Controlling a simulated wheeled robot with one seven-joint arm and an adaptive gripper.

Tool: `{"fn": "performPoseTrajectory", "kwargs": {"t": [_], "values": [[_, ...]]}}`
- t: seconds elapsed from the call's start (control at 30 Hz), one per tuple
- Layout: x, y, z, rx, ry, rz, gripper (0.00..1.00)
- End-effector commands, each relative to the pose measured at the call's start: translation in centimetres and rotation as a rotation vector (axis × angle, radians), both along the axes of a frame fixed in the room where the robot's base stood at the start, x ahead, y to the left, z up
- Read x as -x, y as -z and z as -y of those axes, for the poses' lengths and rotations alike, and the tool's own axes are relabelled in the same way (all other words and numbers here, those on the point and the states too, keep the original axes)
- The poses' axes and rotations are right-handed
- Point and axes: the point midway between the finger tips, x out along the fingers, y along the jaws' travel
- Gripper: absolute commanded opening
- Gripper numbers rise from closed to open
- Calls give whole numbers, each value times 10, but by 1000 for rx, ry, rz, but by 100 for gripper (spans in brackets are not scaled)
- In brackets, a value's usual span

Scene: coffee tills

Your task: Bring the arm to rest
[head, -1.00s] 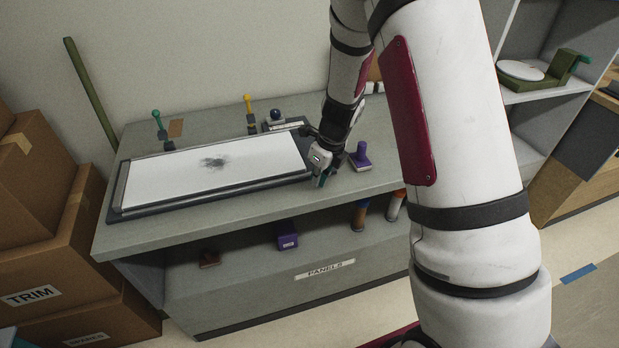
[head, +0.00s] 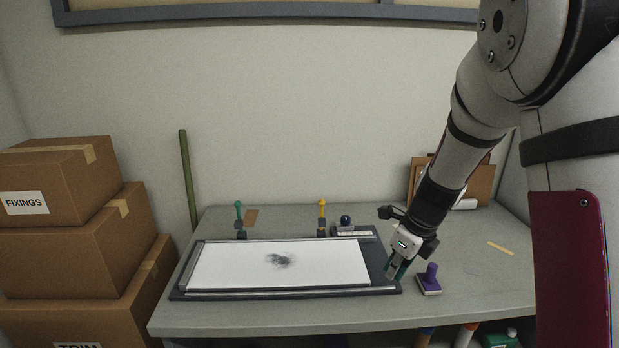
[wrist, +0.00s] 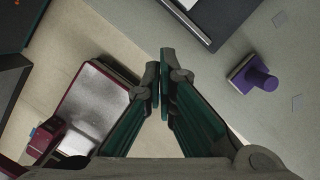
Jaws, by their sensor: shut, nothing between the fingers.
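My gripper (head: 394,270) hangs from my arm over the right end of the dark tray-like board, pointing down, with nothing in it. In the wrist view my gripper (wrist: 160,92) has its fingers together at the tips. A white panel with a dark smudge (head: 230,262) lies on the board (head: 394,287). A purple-handled stamp (head: 429,280) stands on the bench just right of my gripper, apart from it. The stamp also shows in the wrist view (wrist: 258,78), right of the fingers.
The grey bench (head: 290,321) has two upright tools behind the board, one green-topped (head: 239,217) and one yellow-topped (head: 322,215). Cardboard boxes (head: 62,245) are stacked at the left. A clipboard (head: 480,184) leans at the back right. The bench's right side is mostly clear.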

Motion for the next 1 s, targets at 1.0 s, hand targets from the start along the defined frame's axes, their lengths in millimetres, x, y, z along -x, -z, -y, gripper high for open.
{"fn": "performPoseTrajectory", "kwargs": {"t": [1.0], "values": [[253,-177,-39,791,-2230,300,0]]}}
